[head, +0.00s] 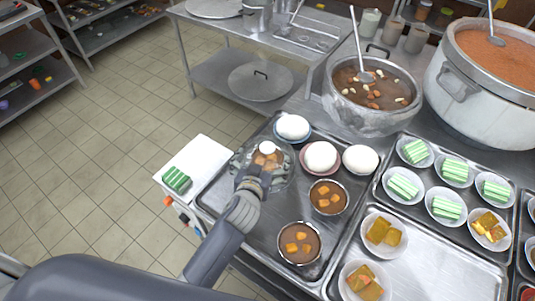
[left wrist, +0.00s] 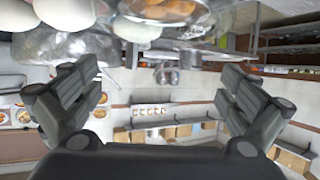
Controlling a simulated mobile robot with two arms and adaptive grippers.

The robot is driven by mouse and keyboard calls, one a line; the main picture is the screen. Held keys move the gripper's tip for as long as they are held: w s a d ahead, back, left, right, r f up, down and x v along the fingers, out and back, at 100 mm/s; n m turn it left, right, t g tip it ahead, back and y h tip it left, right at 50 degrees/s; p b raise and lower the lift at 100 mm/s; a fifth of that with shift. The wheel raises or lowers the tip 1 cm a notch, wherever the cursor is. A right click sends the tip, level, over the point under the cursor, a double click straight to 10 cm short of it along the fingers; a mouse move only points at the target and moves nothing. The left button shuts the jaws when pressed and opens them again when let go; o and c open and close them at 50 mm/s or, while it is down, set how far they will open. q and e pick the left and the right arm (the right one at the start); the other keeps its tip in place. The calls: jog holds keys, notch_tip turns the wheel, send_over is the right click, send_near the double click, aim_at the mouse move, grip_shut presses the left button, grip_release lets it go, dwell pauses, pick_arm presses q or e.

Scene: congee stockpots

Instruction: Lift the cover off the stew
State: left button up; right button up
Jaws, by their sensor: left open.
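The covered stew is a bowl of brown stew with orange chunks (head: 270,161) at the upper left of a metal tray (head: 222,197). A clear cover with a round white knob (head: 267,147) sits over it. My left gripper (head: 258,180) reaches in from below at the cover's near side, partly hiding it. In the left wrist view, its two fingers (left wrist: 160,95) are spread apart with nothing between them. The covered bowl shows at the top edge (left wrist: 168,12), cut off. Whether a finger touches the cover I cannot tell. My right gripper is not in view.
White buns (head: 320,157) sit right of the cover, close by. Two uncovered stew bowls (head: 328,196) stand on the same tray. Large stockpots (head: 372,118) stand behind; trays of desserts (head: 445,270) lie right.

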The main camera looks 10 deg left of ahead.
aim_at(267, 149)
pick_arm(q)
jog(key=shift+p+x, duration=0.5)
jog(key=shift+x, duration=0.45)
jog(key=shift+p+x, duration=0.35)
jog(key=shift+x, duration=1.5)
jog(key=shift+s+a+f, duration=0.1)
jog(key=shift+c, duration=0.2)
